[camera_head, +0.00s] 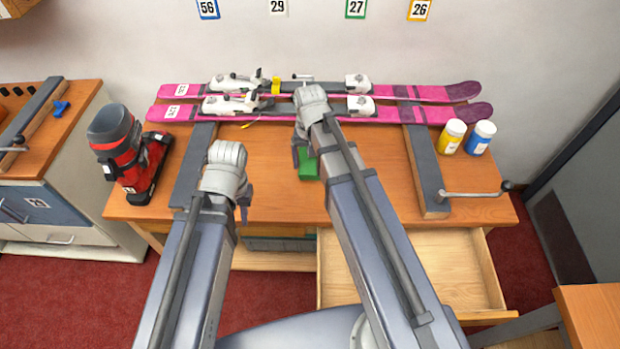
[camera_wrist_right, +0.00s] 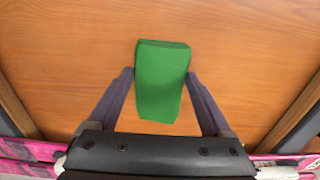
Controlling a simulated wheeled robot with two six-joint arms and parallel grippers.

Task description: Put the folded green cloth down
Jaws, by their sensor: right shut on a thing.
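The folded green cloth (camera_head: 308,168) is a small green block over the middle of the wooden bench top. My right gripper (camera_head: 303,160) is shut on it. In the right wrist view the green cloth (camera_wrist_right: 162,82) sits between the two dark fingers of the right gripper (camera_wrist_right: 161,78), with bare wood behind it. I cannot tell whether it touches the bench top. In the head view my right wrist and arm hide part of it. My left gripper (camera_head: 244,208) is over the bench's front left part, with no object visible in it; its finger opening cannot be made out.
Two pink skis (camera_head: 440,112) with white bindings lie along the back of the bench. A red and black ski boot (camera_head: 128,160) stands at the left. Yellow (camera_head: 452,136) and blue (camera_head: 481,138) jars stand at the right, near a clamp bar (camera_head: 427,175). An open drawer (camera_head: 455,265) juts out below.

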